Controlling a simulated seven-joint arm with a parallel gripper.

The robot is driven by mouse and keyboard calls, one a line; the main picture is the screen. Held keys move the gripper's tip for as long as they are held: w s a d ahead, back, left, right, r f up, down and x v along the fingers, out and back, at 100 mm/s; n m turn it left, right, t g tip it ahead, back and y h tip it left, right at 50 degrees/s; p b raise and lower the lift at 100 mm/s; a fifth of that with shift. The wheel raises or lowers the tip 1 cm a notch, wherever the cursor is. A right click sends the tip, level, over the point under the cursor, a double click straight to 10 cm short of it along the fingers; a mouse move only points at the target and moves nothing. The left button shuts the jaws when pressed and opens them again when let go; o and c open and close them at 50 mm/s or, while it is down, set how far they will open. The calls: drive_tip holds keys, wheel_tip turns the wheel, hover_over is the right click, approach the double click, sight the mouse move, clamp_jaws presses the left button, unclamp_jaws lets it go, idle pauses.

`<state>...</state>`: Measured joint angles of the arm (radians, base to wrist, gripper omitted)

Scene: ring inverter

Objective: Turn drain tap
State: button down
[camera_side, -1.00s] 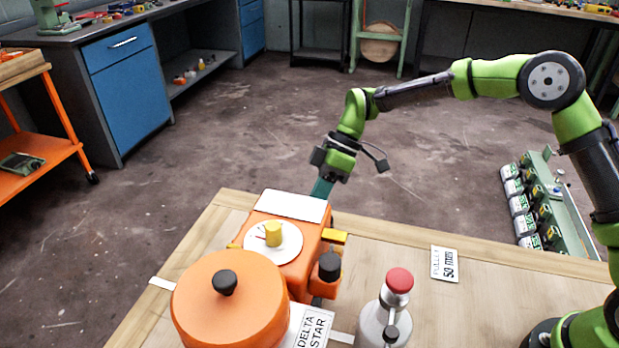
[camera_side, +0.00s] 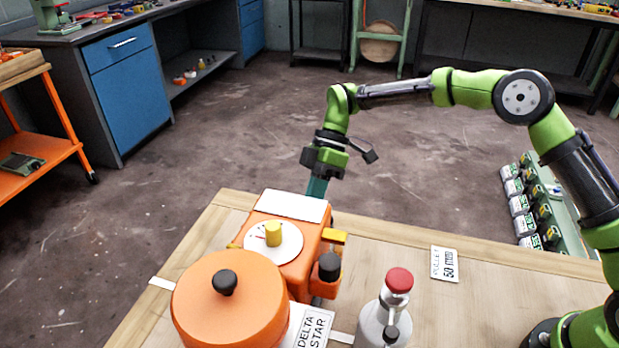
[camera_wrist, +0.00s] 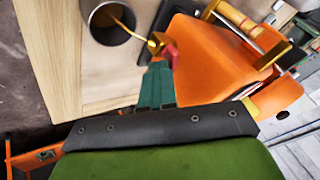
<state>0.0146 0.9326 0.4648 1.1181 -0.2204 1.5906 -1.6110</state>
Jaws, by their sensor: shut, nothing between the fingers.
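In the wrist view a small brass tap (camera_wrist: 155,42) with a red part (camera_wrist: 171,54) at its side projects from the orange machine (camera_wrist: 205,60). My gripper (camera_wrist: 156,66) is shut and empty, its green fingertips right at the tap and overlapping it; I cannot tell if they touch. A dark round cup (camera_wrist: 109,38) stands beside the tap, with a thin yellow-brown streak running from the tap side into it. In the side view my gripper (camera_side: 317,187) points down behind the orange machine (camera_side: 300,262), which hides the tap and cup.
An orange round lid (camera_side: 230,305) and a yellow knob (camera_side: 273,233) are on the machine.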

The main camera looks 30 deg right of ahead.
drive_tip(key=shift+s+a, duration=0.35)
drive_tip(key=shift+s, duration=0.2)
drive_tip(key=shift+s+d, duration=0.3)
drive_tip(key=shift+d, duration=0.3)
drive_tip(key=shift+w+d, duration=0.1)
drive_tip(key=shift+w, duration=0.4)
drive_tip(key=w, duration=0.3)
drive_tip(key=shift+w+d, duration=0.25)
drive_tip(key=shift+w, duration=0.1)
drive_tip(key=v, duration=1)
drive_tip(key=shift+w, duration=0.4)
